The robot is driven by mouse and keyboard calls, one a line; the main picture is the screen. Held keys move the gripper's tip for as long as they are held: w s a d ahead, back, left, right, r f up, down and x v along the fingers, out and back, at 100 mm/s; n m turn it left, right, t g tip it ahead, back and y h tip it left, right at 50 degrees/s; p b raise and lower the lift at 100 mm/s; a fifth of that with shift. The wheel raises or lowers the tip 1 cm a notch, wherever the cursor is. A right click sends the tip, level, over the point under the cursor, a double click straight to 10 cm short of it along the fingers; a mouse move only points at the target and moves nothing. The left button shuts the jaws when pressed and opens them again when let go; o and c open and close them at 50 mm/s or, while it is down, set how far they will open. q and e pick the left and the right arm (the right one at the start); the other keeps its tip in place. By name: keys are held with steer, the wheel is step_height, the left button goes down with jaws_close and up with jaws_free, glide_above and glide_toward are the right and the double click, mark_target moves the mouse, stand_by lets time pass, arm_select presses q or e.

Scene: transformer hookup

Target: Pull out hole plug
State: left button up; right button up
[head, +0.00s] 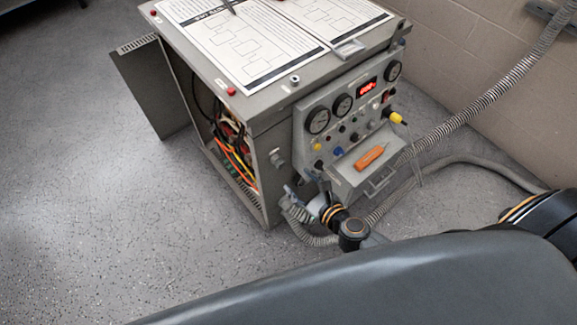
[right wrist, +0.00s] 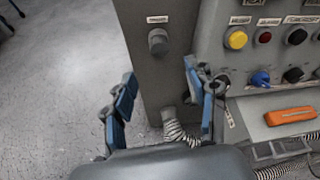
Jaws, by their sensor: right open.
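The cabinet (head: 240,112) has a dark round plug (right wrist: 158,42) with a small label above it, seated in its front left strip in the right wrist view. The same plug seems to show small in the head view (head: 277,158). My right gripper (right wrist: 158,76) is open, with its two blue-padded fingers spread below the plug and nothing between them. In the head view my right gripper (head: 304,187) is low at the cabinet's front, apart from the plug. My left gripper is not in view.
A control panel (head: 345,110) with gauges and knobs is right of the plug. An orange tool (head: 370,157) lies on the shelf below. A ribbed conduit (right wrist: 175,128) enters the cabinet under the plug. The cabinet's side door (head: 153,88) stands open; floor at left is clear.

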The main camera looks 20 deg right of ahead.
mark_target(282, 165)
steer(key=b+x, duration=0.1)
steer(key=x, duration=0.8)
steer(key=shift+w+a, duration=0.1)
jaws_close()
